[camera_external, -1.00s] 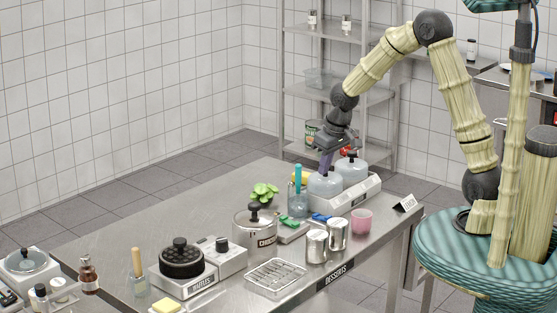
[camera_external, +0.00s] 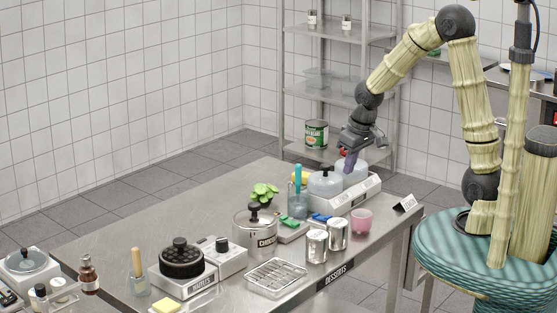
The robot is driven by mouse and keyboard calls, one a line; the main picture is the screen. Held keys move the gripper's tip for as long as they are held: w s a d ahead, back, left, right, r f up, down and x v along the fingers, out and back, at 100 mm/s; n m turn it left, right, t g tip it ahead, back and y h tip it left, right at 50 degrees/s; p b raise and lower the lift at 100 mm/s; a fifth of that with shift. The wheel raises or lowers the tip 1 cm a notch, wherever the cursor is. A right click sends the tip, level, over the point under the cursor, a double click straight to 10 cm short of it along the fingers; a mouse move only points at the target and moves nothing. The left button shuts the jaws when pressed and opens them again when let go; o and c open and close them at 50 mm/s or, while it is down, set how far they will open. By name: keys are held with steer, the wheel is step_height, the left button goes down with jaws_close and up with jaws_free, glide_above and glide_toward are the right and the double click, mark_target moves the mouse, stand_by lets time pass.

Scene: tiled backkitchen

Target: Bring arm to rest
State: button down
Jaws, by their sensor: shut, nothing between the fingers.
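My gripper (camera_external: 351,163) hangs pointing down over the far right end of the steel table (camera_external: 210,208). It is shut and holds nothing. It is in front of or just above the right one of two lidded pots (camera_external: 325,184) on a white double unit (camera_external: 345,201); I cannot tell whether it touches. My arm bends up and over from its base at the right of the view.
A pink cup (camera_external: 361,221), two metal cans (camera_external: 317,245), a steel pot (camera_external: 255,233) and a green plant (camera_external: 264,193) stand nearby. A steel shelf (camera_external: 330,95) with a green tin (camera_external: 316,134) is behind. The table's far left part is clear.

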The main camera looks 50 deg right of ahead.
steer(key=s+d+f, duration=0.1)
steer(key=s, duration=0.9)
steer(key=shift+d+f, duration=0.15)
steer(key=shift+d, duration=0.2)
steer(key=c, duration=2.2)
jaws_free()
